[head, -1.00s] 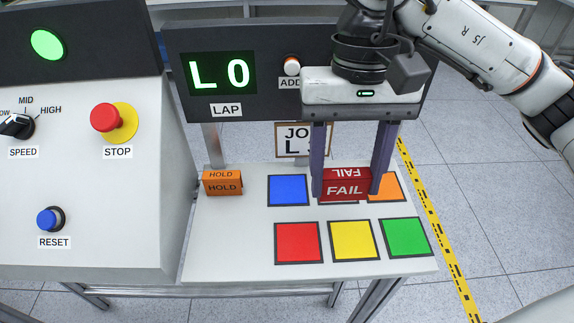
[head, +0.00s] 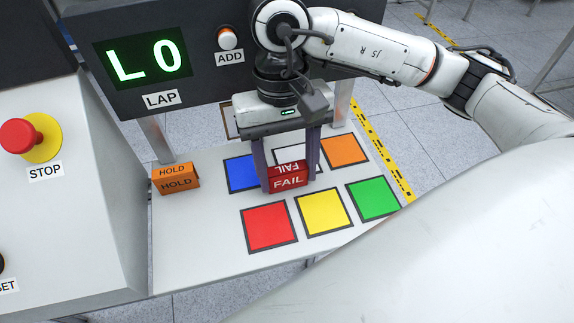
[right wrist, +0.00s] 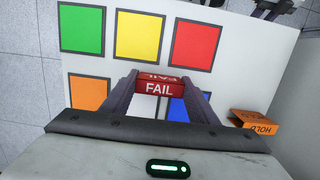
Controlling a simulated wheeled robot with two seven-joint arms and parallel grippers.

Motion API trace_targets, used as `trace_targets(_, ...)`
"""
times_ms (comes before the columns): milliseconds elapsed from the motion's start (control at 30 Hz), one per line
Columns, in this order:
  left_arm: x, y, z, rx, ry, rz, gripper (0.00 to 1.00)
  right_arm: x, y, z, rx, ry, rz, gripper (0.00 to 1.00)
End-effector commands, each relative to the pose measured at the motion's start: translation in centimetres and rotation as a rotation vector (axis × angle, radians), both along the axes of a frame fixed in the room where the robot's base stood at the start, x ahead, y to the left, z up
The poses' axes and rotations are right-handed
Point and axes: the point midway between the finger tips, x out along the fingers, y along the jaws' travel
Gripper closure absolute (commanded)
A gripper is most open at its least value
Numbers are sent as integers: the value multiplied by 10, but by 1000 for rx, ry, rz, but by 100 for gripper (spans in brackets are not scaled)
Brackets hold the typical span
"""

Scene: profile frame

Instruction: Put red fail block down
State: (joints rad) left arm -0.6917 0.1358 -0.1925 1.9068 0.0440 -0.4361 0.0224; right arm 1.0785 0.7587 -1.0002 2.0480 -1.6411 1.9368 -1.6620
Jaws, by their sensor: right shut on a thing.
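The red FAIL block (head: 288,182) is pinched between the two dark fingers of my right gripper (head: 289,185). It looks level, with its labelled face toward the head camera. It is at the near edge of the white square (head: 292,153), right of the blue square (head: 241,175); I cannot tell whether it touches the panel. In the right wrist view the block (right wrist: 158,87) sits between the fingertips, the white square (right wrist: 148,104) partly hidden behind it. My left gripper is not in view.
An orange HOLD block (head: 176,180) stands on the panel (head: 215,235) at left. Orange (head: 345,150), red (head: 269,227), yellow (head: 323,211) and green (head: 373,199) squares are bare. The LAP display (head: 143,62) and ADD button (head: 228,39) stand behind; the STOP button (head: 22,136) is left.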

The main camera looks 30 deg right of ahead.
Motion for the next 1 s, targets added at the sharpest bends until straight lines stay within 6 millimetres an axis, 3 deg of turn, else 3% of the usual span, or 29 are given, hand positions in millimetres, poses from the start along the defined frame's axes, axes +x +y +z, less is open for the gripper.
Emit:
trace_targets(367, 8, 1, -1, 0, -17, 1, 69, 0, 0, -5, 0, -1, 1, 67)
trace_targets(400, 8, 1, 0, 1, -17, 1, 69, 0, 0, -3, 0, -1, 0, 41)
trace_targets(500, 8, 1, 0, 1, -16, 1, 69, 0, 0, -3, 0, -1, 1, 28)
trace_targets(833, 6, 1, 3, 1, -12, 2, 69, 0, 0, 0, 0, 0, 1, 28)
trace_targets(1000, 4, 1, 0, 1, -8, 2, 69, 4, 0, 18, 2, -6, 1, 28)
